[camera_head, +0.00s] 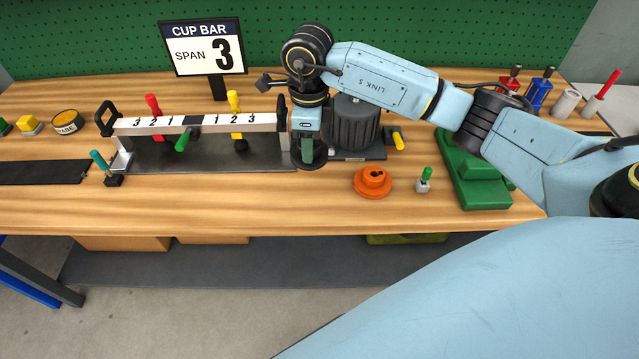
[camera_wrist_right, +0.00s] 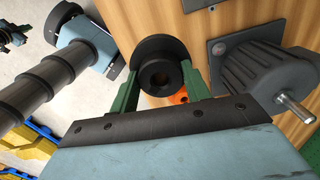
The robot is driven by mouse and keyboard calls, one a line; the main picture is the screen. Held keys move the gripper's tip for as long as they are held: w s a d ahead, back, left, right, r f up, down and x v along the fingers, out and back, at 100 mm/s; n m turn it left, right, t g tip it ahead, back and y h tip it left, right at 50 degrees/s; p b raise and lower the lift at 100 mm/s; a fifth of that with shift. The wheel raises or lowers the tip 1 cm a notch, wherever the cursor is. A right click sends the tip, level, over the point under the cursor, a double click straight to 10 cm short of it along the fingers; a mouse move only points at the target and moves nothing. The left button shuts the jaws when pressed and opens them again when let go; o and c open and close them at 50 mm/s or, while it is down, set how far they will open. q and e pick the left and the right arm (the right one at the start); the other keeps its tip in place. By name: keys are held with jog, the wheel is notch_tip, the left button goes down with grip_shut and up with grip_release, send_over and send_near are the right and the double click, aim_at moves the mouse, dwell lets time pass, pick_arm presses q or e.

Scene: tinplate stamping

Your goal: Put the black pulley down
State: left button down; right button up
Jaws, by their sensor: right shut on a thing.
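The black pulley (camera_head: 317,160) is held by my right gripper (camera_head: 307,150), over the table between the cup bar stand and the grey motor. In the right wrist view, the round black pulley (camera_wrist_right: 152,56) with its central bore sits between the two green fingers (camera_wrist_right: 165,88), which are shut on it. It appears held off the tabletop, but the gap below it is hard to judge. My left gripper is not in view.
The cup bar (camera_head: 205,124) is just left. The grey ribbed motor (camera_head: 352,125) is just right. An orange flanged part (camera_head: 372,182), a small green-handled piece (camera_head: 424,180) and a green stepped block (camera_head: 470,175) lie farther right. The front strip of wooden table (camera_head: 250,205) is clear.

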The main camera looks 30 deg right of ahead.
jog(key=m, duration=0.1)
jog(key=d+m, duration=0.1)
jog(key=m, duration=0.1)
jog(key=f+m, duration=0.1)
jog(key=shift+w+d+m, duration=0.2)
jog(key=shift+d+m, duration=0.05)
jog(key=shift+m, duration=0.05)
jog(key=m, duration=0.1)
jog(key=d+m, duration=0.1)
jog(key=shift+f+m, duration=0.25)
jog(key=shift+m, duration=0.05)
jog(key=shift+f, duration=0.2)
jog(key=shift+m, duration=0.4)
notch_tip(320, 180, down, 10)
jog(key=shift+r, duration=0.1)
jog(key=o, duration=0.9)
jog(key=shift+f, duration=0.2)
jog(key=o, duration=0.4)
